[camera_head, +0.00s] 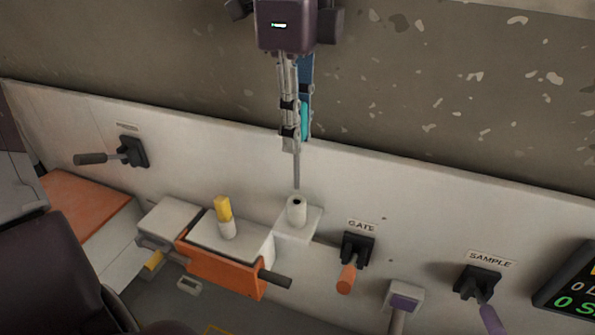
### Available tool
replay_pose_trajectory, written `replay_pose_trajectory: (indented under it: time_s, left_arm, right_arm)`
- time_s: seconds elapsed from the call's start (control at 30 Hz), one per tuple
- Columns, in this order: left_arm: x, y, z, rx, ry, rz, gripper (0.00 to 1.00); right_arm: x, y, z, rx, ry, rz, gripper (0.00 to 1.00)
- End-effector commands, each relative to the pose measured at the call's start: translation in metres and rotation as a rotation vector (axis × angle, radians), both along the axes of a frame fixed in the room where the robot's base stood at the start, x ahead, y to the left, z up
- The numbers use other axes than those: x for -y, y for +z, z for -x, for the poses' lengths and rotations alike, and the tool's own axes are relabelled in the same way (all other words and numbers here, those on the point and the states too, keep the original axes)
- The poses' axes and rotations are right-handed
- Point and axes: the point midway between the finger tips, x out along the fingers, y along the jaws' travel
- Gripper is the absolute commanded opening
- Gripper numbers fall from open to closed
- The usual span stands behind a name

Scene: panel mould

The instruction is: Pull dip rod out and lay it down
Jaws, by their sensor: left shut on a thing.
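The dip rod (297,172) is a thin grey rod that hangs roughly upright at the centre of the head view. Its lower end shows just above the dark opening of a white upright tube (296,214), with a small gap in the picture. My left gripper (290,146) comes down from the top and is shut on the rod's upper part. The fingers hide most of that part. A blue and teal piece (305,115) shows behind the fingers; I cannot tell if it belongs to the rod. My right gripper is not in view.
An orange and white block (220,264) with a yellow-topped peg (224,214) stands left of the tube. The GATE lever (348,276) and SAMPLE lever (488,315) are at the right, another lever (95,158) at the left. An orange-topped surface (80,205) looks bare.

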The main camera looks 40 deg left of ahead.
Motion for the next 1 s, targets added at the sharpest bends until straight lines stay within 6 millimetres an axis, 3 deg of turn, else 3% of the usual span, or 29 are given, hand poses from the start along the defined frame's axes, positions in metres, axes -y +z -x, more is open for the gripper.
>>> replay_pose_trajectory:
  time_s: [0.57,1.0]
  left_arm:
    - [0.0,0.003,0.0,0.0,-0.001,0.0,0.0]
    - [0.0,0.035,0.0,0.0,0.0,-0.001,0.0]
  right_arm:
    - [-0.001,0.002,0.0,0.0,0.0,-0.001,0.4]
    - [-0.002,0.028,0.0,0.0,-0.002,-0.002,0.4]
